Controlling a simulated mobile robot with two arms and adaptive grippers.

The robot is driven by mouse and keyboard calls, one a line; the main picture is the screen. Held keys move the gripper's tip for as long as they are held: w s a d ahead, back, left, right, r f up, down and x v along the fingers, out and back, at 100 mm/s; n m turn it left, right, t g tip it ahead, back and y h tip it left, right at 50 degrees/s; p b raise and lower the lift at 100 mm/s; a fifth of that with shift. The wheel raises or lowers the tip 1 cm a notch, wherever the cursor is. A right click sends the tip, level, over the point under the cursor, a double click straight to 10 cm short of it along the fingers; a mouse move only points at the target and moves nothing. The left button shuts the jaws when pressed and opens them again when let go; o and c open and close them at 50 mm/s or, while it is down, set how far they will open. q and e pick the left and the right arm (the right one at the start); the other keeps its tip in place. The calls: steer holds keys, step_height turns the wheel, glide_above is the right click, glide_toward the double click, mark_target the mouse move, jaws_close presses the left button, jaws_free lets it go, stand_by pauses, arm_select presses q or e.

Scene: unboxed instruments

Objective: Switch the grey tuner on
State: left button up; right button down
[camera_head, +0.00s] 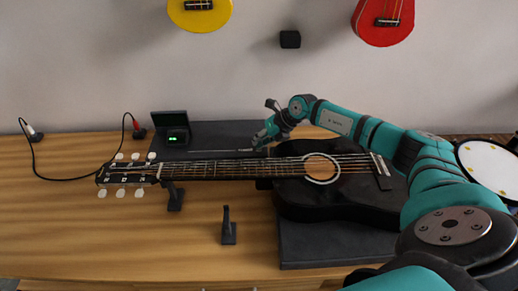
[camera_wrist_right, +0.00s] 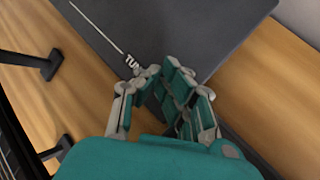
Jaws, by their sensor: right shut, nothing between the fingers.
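A small dark tuner (camera_head: 178,138) with a lit green display sits at the back of the table, in front of an upright dark panel (camera_head: 169,119). It stands at the left end of a dark grey mat (camera_head: 215,130). My right gripper (camera_head: 258,142) is shut and empty over the right part of this mat, behind the guitar and well to the right of the tuner. In the right wrist view its closed fingers (camera_wrist_right: 165,78) are over the mat, by white lettering that they partly cover. The tuner is not in the wrist view. My left gripper is not in view.
A black guitar (camera_head: 300,203) lies in front, its neck pointing left across a black stand (camera_head: 174,197). Another stand (camera_head: 228,228) is nearer. A cable (camera_head: 75,178) runs at the left. Yellow (camera_head: 200,14) and red (camera_head: 383,24) instruments hang on the wall.

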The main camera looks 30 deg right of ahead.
steer(key=shift+s+r+p, duration=0.1)
steer(key=shift+s+p, duration=0.15)
steer(key=shift+p, duration=0.45)
steer(key=shift+r, duration=0.2)
steer(key=shift+s+r, duration=0.1)
steer(key=shift+r, duration=0.15)
steer(key=shift+r+p, duration=0.5)
steer(key=shift+p, duration=0.05)
step_height(320, 180, up, 4)
steer(key=p, duration=0.3)
steer(key=shift+r, duration=0.15)
